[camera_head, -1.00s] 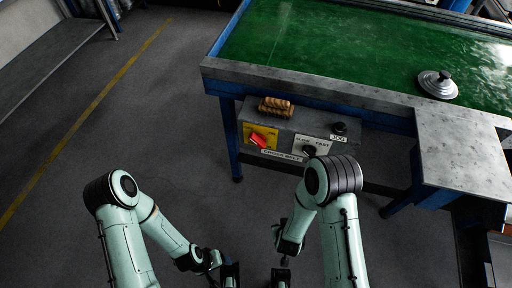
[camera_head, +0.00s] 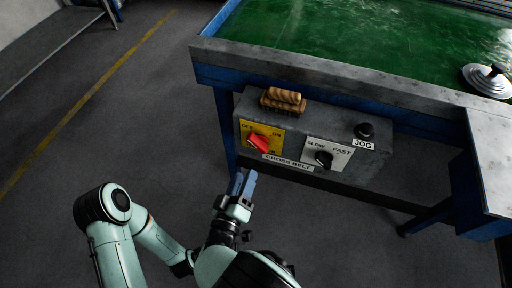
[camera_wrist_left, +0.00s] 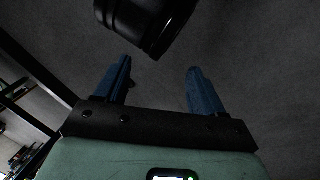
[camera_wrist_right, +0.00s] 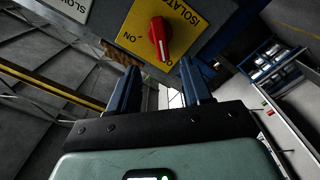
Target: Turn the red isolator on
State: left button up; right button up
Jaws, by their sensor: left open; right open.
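The red isolator knob (camera_head: 258,143) sits on a yellow plate (camera_head: 275,147) at the left of a grey control box. The plate reads OFF at left and ON at right; the knob's handle slants from upper left to lower right. My right gripper (camera_head: 243,184) is open and empty, just below and left of the knob, apart from it. In the right wrist view the knob (camera_wrist_right: 159,38) appears ahead, between the lines of the open fingers (camera_wrist_right: 160,66). My left gripper (camera_wrist_left: 158,66) is open and empty above the floor; the head view does not show it.
The control box (camera_head: 300,120) carries a black speed knob (camera_head: 323,158), a black jog button (camera_head: 365,130) and a wooden-handled brush (camera_head: 284,99) on top. It hangs under the green conveyor belt (camera_head: 350,45). A blue leg (camera_head: 224,130) stands at left. The floor at left is clear.

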aim_at(256, 147)
jog(key=b+x, duration=0.2)
jog(key=x, duration=0.7)
jog(key=shift+w+d+f, duration=0.15)
jog(key=shift+w+f, duration=0.05)
jog(key=shift+w, duration=0.15)
jog(key=shift+w+d+r, duration=0.1)
jog(key=shift+w+d, duration=0.05)
jog(key=shift+w, duration=0.4)
pick_arm(q)
jog(key=shift+t, duration=0.5)
jog(key=w+a+f, duration=0.2)
jog(key=w+f, duration=0.1)
jog(key=shift+f, duration=0.15)
pick_arm(e)
grip_shut()
